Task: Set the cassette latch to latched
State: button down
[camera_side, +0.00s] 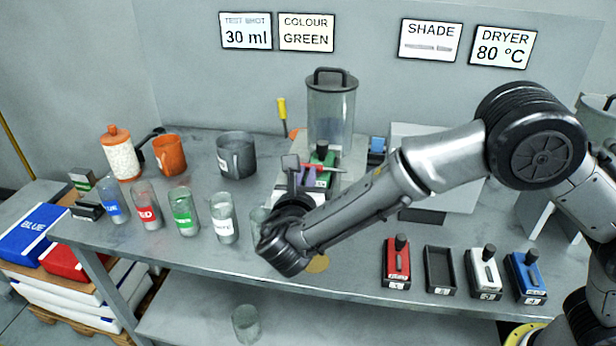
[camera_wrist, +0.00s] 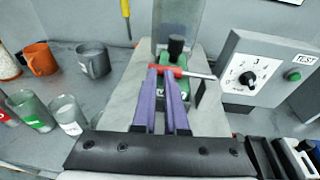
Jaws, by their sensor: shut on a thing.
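The green cassette (camera_side: 322,156) with a black knob sits in the machine below the clear hopper (camera_side: 331,110); in the wrist view the cassette (camera_wrist: 186,92) is partly hidden by my fingers. The cassette latch (camera_wrist: 181,71) has a red part and a grey rod pointing right across the cassette's front, just below the black knob (camera_wrist: 176,46). My gripper (camera_wrist: 161,72) has its purple fingers close together at the latch's red part, shut on it. In the side view my gripper (camera_side: 309,172) is at the cassette's front, where my wrist and fingers hide much of the latch.
A grey box with a dial (camera_wrist: 248,79) and a green test button stands right of the machine. Red (camera_side: 396,262), white (camera_side: 485,272) and blue (camera_side: 525,276) cassettes and an empty black holder (camera_side: 440,268) are at the front right. Labelled jars (camera_side: 185,212) stand at left.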

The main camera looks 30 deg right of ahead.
jog(key=shift+w+d+f, duration=0.1)
jog(key=shift+w+d, duration=0.1)
jog(key=shift+d, duration=0.15)
jog(key=w+a+v, duration=0.1)
jog(key=v, duration=1.4)
jog(key=w+d+r+m+g+h, duration=0.1)
jog(key=w+d+r+m+g, duration=0.1)
jog(key=d+r, duration=0.35)
jog(key=w+d+r+m+g+h, duration=0.1)
jog(key=d+r+m+g, duration=0.15)
jog(key=d, duration=0.55)
jog(key=s+d+r+m+g+y, duration=0.1)
jog(key=s+d+r+m+g, duration=0.15)
jog(key=d, duration=0.55)
jog(key=s+d+r+m+g+y, duration=0.1)
jog(key=s+d+m, duration=0.3)
jog(key=d, duration=0.4)
jog(key=s+d+f+m+y, duration=0.2)
jog(key=s+d+m+y, duration=0.15)
jog(key=s, duration=0.35)
jog(key=s+d+f+m+y, duration=0.25)
jog(key=s+m, duration=0.25)
jog(key=s, duration=0.3)
jog(key=s+a+f+m+t+y, duration=0.1)
jog(key=s+a+f+m+y, duration=0.2)
jog(key=a+f+m, duration=0.3)
jog(key=shift+s+a+f+m+t+y, duration=0.25)
jog(key=shift+a+m+y, duration=0.5)
jog(key=shift+m, duration=0.4)
